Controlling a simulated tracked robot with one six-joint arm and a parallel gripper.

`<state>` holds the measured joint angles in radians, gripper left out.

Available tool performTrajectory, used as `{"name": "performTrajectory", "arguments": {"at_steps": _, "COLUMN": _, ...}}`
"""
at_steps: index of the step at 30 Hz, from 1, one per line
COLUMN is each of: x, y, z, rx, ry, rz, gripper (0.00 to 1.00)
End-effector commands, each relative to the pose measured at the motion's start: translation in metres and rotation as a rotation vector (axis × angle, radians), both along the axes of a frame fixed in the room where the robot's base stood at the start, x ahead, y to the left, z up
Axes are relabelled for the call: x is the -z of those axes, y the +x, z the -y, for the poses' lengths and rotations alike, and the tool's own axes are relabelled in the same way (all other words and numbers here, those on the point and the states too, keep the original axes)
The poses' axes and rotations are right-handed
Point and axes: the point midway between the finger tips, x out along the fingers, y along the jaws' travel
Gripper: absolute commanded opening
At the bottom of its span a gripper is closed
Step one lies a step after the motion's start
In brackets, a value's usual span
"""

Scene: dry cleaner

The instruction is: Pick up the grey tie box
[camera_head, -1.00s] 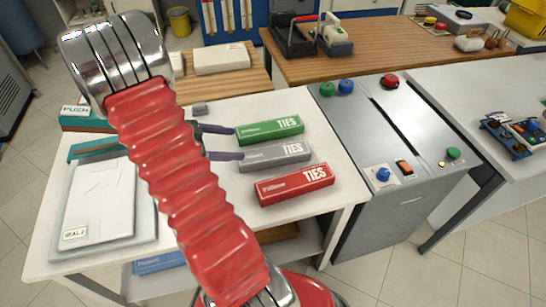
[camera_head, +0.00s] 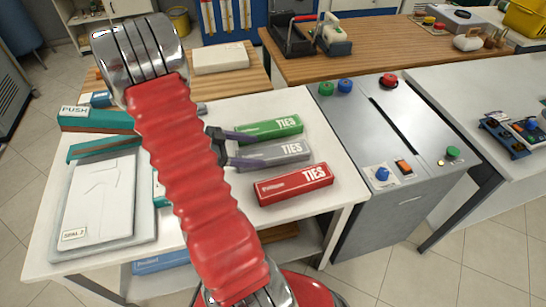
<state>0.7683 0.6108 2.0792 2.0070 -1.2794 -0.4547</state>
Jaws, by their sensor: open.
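The grey tie box (camera_head: 277,153) lies on the white table between the green tie box (camera_head: 272,128) and the red tie box (camera_head: 294,184). My gripper (camera_head: 238,149) has dark purple fingers, spread apart. One finger is by the left end of the green box, the other by the left end of the grey box. Part of the grey box's left end is hidden behind a finger. Whether the fingers touch either box I cannot tell. My red arm hides the table left of the boxes.
A grey tray with a white folded sheet (camera_head: 98,198) and a green press marked PUSH (camera_head: 95,119) are on the left of the table. A grey control cabinet (camera_head: 362,140) with coloured buttons stands to the right. The table's front strip is clear.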

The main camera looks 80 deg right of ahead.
Motion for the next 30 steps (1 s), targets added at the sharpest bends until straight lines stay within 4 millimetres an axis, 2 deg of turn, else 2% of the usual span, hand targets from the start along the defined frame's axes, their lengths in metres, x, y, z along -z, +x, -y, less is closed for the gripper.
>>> {"name": "performTrajectory", "arguments": {"at_steps": 3, "x": 0.008, "y": -0.014, "z": 0.007, "rx": 0.002, "ry": 0.001, "rz": -0.003, "gripper": 0.75}}
{"name": "performTrajectory", "arguments": {"at_steps": 6, "x": 0.011, "y": -0.020, "z": 0.011, "rx": 0.002, "ry": 0.001, "rz": 0.000, "gripper": 0.75}}
{"name": "performTrajectory", "arguments": {"at_steps": 20, "x": 0.014, "y": -0.025, "z": 0.014, "rx": 0.000, "ry": 0.001, "rz": -0.001, "gripper": 0.75}}
{"name": "performTrajectory", "arguments": {"at_steps": 30, "x": 0.032, "y": -0.057, "z": 0.032, "rx": 0.001, "ry": 0.001, "rz": -0.002, "gripper": 0.75}}
